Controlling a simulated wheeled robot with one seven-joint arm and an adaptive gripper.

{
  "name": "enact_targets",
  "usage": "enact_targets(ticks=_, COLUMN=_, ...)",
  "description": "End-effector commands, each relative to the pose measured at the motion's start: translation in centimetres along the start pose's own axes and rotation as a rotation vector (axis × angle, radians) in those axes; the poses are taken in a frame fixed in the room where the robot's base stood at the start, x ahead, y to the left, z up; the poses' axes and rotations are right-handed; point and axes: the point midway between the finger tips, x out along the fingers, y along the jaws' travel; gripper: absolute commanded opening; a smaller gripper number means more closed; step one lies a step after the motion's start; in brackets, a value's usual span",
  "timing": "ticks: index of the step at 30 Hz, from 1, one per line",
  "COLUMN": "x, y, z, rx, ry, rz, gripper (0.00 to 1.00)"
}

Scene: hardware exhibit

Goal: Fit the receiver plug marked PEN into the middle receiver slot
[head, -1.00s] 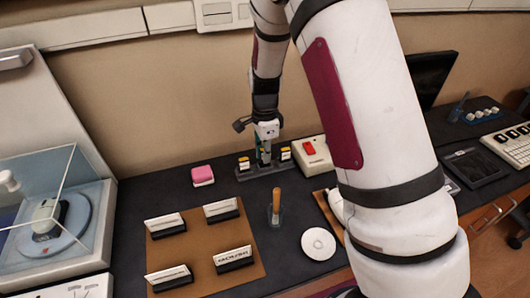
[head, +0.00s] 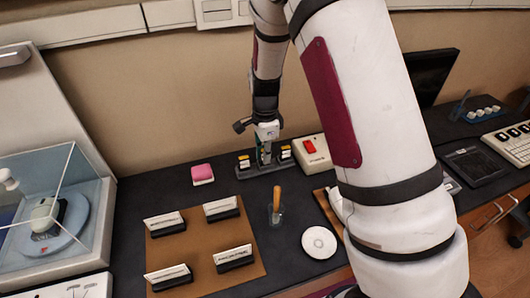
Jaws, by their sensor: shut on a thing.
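The dark receiver base (head: 262,172) lies near the wall at the back of the bench. My gripper (head: 266,148) points down over the middle of the base, between these two plugs. It is shut on a small plug, mostly hidden by the fingers. Its marking cannot be read, and I cannot tell whether its lower end is inside the middle slot or just above it.
A cream box with a red switch (head: 313,154) stands close to the right of the base. A pink-topped block (head: 202,174) is to the left. A wooden-handled tool in a holder (head: 276,205), a white disc (head: 319,242) and a brown card mat (head: 205,268) lie in front.

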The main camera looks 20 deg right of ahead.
Motion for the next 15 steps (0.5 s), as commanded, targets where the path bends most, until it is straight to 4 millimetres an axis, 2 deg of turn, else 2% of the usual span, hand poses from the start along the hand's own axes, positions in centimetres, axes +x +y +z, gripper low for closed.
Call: enact_targets(ticks=15, x=0.74, y=-0.01, z=0.00, rx=0.000, ry=0.000, rz=0.000, gripper=0.00)
